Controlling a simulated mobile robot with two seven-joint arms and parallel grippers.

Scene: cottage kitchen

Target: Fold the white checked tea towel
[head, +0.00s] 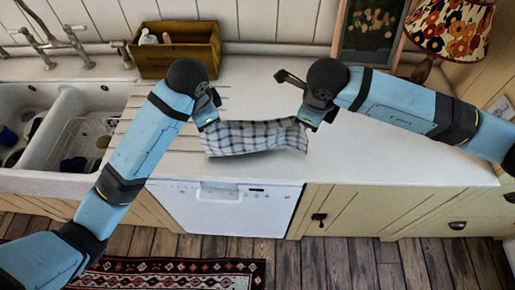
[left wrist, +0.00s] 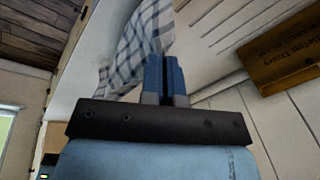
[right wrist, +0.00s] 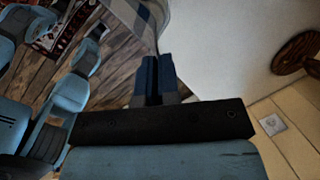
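The white and dark-blue checked tea towel (head: 255,138) stretches between my two grippers over the worktop in the head view. It looks gathered into a narrow band, with its top edge sagging a little in the middle. My left gripper (head: 208,122) is shut on its left upper corner. My right gripper (head: 306,122) is shut on its right upper corner. The towel (left wrist: 138,50) runs up to the closed fingers (left wrist: 166,60) in the left wrist view. A strip of it (right wrist: 147,18) meets the fingers (right wrist: 154,60) in the right wrist view. The pinched corners are partly hidden.
The pale worktop (head: 390,150) is clear to the right of the towel. A white double sink (head: 60,180) with a rack and dishes is at the left. A wooden box (head: 190,55) stands behind, with a picture frame (head: 338,35) and a patterned lamp (head: 450,30) at the back right.

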